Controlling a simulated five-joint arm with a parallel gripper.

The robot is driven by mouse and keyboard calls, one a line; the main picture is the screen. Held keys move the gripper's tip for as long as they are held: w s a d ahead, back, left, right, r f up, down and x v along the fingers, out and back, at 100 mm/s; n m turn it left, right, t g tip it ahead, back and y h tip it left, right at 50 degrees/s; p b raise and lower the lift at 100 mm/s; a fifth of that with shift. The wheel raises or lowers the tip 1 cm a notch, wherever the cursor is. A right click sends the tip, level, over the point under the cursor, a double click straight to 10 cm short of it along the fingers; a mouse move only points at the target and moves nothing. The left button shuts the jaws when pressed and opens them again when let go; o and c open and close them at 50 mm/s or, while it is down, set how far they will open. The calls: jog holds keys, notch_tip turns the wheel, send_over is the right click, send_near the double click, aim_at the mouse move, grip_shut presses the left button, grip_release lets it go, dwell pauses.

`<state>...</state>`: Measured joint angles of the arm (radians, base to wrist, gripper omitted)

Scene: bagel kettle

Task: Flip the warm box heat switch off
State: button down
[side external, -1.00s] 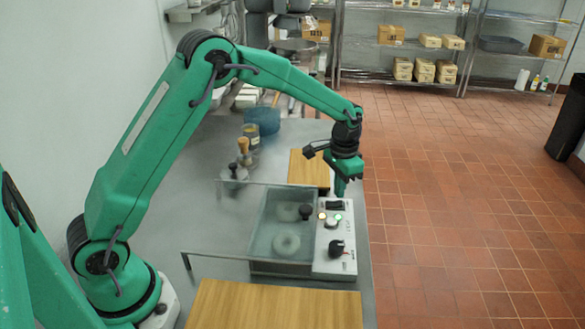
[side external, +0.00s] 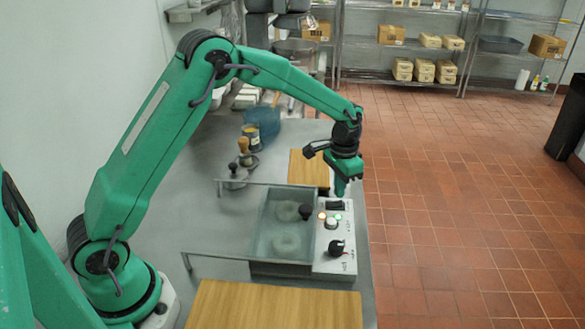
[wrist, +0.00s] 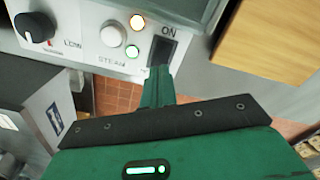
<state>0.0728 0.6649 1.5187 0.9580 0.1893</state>
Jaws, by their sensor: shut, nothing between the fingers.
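The warm box (side external: 262,268) is a glass-lidded box with a light control panel on its right side. The black rocker switch (side external: 335,205) sits at the far end of that panel. In the wrist view the switch (wrist: 163,50) lies below the word ON; its lower part is hidden by my fingertips. My gripper (side external: 340,193) is shut and empty, pointing down with its tips at the switch. In the wrist view my gripper (wrist: 157,75) overlaps the switch's lower edge; I cannot tell whether it touches. An orange lamp (wrist: 137,20) and a green lamp (wrist: 132,51) are lit.
A white button (wrist: 113,35) and a black knob (wrist: 35,27) share the panel. Wooden boards lie at the far side (side external: 309,170) and near side (side external: 275,305) of the box. A black lid knob (side external: 305,212) stands left of the panel. Open floor lies to the right.

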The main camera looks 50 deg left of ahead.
aim_at(338, 203)
jog(key=shift+f, duration=1.45)
dwell(1.6)
jog(key=shift+r, duration=0.15)
jog(key=shift+r, duration=3.45)
